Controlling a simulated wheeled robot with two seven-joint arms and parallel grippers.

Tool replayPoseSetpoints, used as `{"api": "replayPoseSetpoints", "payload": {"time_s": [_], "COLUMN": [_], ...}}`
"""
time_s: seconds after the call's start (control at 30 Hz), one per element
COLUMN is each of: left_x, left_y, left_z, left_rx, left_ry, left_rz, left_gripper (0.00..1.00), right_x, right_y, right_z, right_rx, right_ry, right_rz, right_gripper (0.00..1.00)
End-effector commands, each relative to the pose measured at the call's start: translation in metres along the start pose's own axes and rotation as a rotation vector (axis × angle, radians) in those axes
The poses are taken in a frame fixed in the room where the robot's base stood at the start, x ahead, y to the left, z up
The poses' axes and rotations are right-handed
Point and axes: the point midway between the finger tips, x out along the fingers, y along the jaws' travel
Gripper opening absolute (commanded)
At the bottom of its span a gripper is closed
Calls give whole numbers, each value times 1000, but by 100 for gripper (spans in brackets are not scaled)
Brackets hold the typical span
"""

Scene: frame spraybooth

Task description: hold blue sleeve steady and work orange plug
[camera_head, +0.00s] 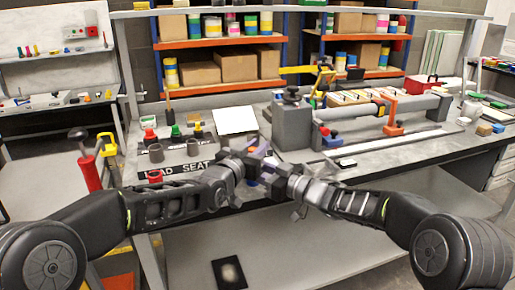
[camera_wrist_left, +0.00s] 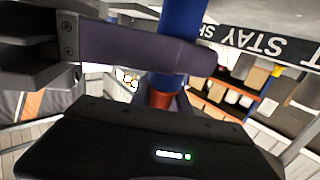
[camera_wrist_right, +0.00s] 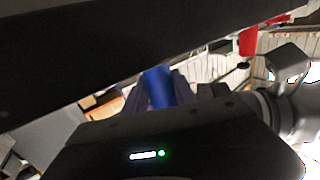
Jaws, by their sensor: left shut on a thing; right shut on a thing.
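The blue sleeve (camera_wrist_left: 183,35) stands between my two grippers in the left wrist view. The orange plug (camera_wrist_left: 160,98) shows as a small red-orange patch at its end, partly hidden by a finger. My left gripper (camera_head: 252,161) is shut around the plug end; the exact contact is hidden. My right gripper (camera_head: 280,173) is shut on the sleeve, which also shows between its fingers in the right wrist view (camera_wrist_right: 158,86). In the head view the grippers meet close together above the bench's front edge, and the parts there are small and mostly covered.
The grey bench (camera_head: 375,163) carries a grey block fixture (camera_head: 292,126) with a long tube to the right. A white sheet (camera_head: 236,120) and small grey cups (camera_head: 156,153) stand behind my left arm. A red-handled tool (camera_head: 90,172) stands at left. Shelves of boxes are behind.

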Motion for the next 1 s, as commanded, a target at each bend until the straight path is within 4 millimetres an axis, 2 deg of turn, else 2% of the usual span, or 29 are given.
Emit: {"api": "replayPoseSetpoints", "payload": {"time_s": [1.0], "left_x": [-1], "left_y": [0], "left_z": [-21], "left_rx": [-1], "left_ry": [0], "left_rz": [0], "left_gripper": [0], "right_x": [0], "right_y": [0], "right_z": [2], "right_rx": [0], "right_ry": [-3], "right_rz": [1], "right_gripper": [0]}}
